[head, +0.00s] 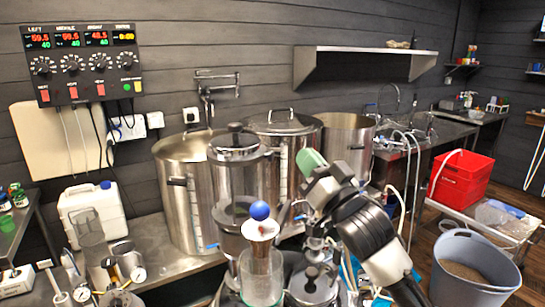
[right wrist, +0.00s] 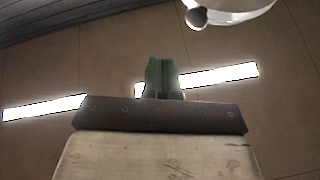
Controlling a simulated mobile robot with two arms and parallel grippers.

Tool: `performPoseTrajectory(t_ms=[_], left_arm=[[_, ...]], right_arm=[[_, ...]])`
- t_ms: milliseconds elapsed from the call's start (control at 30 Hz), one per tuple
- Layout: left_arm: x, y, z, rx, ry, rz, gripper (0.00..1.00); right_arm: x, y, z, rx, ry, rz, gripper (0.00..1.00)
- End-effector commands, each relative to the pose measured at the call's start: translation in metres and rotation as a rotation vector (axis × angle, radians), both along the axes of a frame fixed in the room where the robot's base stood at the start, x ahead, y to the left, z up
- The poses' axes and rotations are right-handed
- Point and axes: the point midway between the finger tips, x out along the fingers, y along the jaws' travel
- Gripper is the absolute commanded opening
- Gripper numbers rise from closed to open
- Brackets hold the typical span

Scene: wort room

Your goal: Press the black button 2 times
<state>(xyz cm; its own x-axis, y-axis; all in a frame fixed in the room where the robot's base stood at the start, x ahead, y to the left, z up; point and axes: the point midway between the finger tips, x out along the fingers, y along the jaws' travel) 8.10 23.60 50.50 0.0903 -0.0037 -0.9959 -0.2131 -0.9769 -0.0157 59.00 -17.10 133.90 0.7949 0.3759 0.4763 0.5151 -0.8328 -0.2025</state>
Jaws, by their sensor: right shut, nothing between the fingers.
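A black control panel (head: 83,65) hangs on the wall at the upper left in the head view. It has lit displays, black knobs (head: 72,63), red switches and small green and yellow buttons. I cannot clearly make out which part is the black button. My right gripper (head: 309,161), with green fingertips, is raised in front of the steel pots, well to the right of the panel and touching nothing that I can see. In the right wrist view the green fingers (right wrist: 162,75) are shut and empty against the ceiling. My left gripper is not in view.
Large steel pots (head: 187,200) stand on the counter below the panel. A white jug (head: 95,217) is at the left. A steel shelf (head: 360,60) juts from the wall. A red crate (head: 462,178) and a grey bucket (head: 470,268) are at the right.

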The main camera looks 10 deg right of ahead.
Motion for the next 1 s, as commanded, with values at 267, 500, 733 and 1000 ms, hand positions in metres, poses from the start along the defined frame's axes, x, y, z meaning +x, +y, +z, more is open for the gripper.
performPoseTrajectory(t_ms=[267, 500, 733, 1000], left_arm=[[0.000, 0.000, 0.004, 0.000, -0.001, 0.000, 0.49], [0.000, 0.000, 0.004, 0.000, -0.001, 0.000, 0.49], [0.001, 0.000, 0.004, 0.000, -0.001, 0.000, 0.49], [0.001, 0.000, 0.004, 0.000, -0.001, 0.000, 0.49]], right_arm=[[0.012, 0.024, 0.001, 0.001, 0.000, 0.000, 0.00], [0.014, 0.028, 0.000, -0.001, 0.000, 0.000, 0.00], [0.014, 0.027, 0.000, -0.001, 0.000, 0.000, 0.00], [0.014, 0.027, 0.000, -0.001, 0.000, 0.000, 0.00]])
